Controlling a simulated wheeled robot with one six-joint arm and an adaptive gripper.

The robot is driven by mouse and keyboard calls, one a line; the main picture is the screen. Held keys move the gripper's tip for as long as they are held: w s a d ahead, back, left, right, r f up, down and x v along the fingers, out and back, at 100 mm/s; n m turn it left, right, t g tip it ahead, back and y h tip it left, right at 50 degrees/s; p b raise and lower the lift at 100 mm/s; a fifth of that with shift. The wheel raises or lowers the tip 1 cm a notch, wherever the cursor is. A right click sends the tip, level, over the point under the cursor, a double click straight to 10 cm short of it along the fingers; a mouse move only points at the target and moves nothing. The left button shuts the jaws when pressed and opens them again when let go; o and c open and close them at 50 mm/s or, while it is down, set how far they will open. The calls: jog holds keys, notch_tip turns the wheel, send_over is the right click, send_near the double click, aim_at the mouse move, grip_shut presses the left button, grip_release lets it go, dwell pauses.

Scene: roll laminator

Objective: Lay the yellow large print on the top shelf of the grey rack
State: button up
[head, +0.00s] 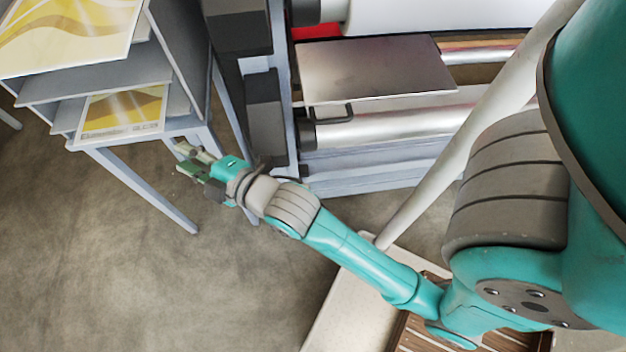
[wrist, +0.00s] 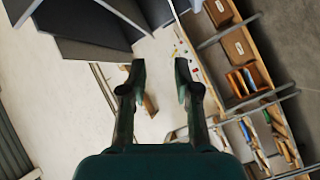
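The grey rack (head: 95,75) stands at the upper left of the head view. A yellow and white print (head: 62,32) lies at the top of the rack, its near edge at the shelf front. A second yellow print (head: 125,108) lies on a lower shelf, partly hidden by the shelf above. My gripper (head: 184,158) is just below and right of the lower shelf's corner. In the wrist view my gripper (wrist: 160,68) is open, with nothing between the fingers. Neither print is recognizable there.
The roll laminator, with its metal plate (head: 375,68) and silver rollers, stands right of the rack, close to my gripper. In the wrist view, grey panels (wrist: 95,25) are upper left and a wooden shelf unit (wrist: 240,70) with boxes is right. Bare floor (head: 110,260) lies below the rack.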

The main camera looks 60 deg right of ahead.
jog(key=s+f+m, duration=0.3)
jog(key=s+m, duration=0.1)
jog(key=s, duration=0.6)
jog(key=s+f+m+g, duration=0.1)
jog(key=s+f+m, duration=0.3)
jog(key=s, duration=0.7)
jog(key=s+f+m+g, duration=0.1)
jog(key=s+f+m, duration=0.2)
jog(key=s, duration=0.8)
jog(key=shift+f+m, duration=0.15)
jog(key=shift+m, duration=0.45)
jog(key=shift+d, duration=0.1)
